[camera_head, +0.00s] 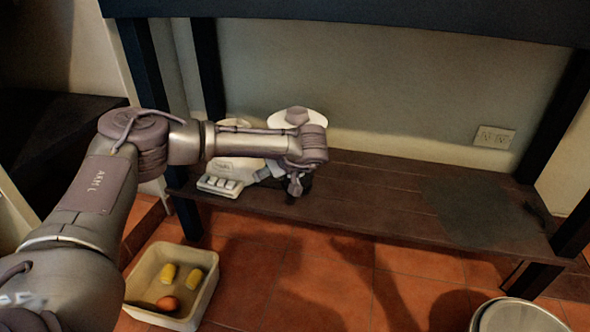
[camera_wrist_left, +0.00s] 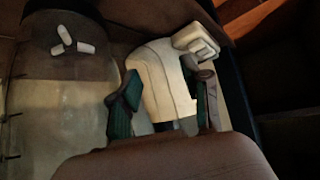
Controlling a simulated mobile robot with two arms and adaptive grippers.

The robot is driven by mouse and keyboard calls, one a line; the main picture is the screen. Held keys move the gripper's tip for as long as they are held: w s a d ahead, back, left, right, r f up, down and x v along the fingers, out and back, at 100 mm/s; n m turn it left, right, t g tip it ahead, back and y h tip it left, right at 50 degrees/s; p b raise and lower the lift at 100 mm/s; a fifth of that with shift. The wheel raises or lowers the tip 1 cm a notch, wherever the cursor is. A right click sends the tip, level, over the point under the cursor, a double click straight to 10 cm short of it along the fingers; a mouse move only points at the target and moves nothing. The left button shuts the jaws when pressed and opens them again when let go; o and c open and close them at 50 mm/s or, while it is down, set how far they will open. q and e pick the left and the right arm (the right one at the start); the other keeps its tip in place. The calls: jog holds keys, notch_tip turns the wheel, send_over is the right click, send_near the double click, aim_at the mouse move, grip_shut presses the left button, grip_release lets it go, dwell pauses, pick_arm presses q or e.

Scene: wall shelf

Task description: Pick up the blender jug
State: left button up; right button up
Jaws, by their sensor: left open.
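The blender stands on the low wooden shelf. Its pale base (camera_head: 233,170) with a row of light buttons shows left of my wrist in the head view, and a white rounded top (camera_head: 297,117) shows above it. My left forearm hides much of the middle. In the wrist view, a large pale, see-through rounded body at the left looks like the jug (camera_wrist_left: 60,100), with a three-lobed light part near its top. My left gripper (camera_wrist_left: 165,98) is open, its two dark fingers pointing toward the white base (camera_wrist_left: 168,75). I cannot tell whether they touch anything.
A cream bin (camera_head: 134,290) with two yellow things and an orange one stands on the tiled floor. A round, light-rimmed object (camera_head: 515,318) is at the lower right. Dark shelf posts and an upper board frame the space.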

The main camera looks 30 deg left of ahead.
pick_arm(q)
grip_shut()
jog(key=shift+r, duration=0.1)
dwell(0.3)
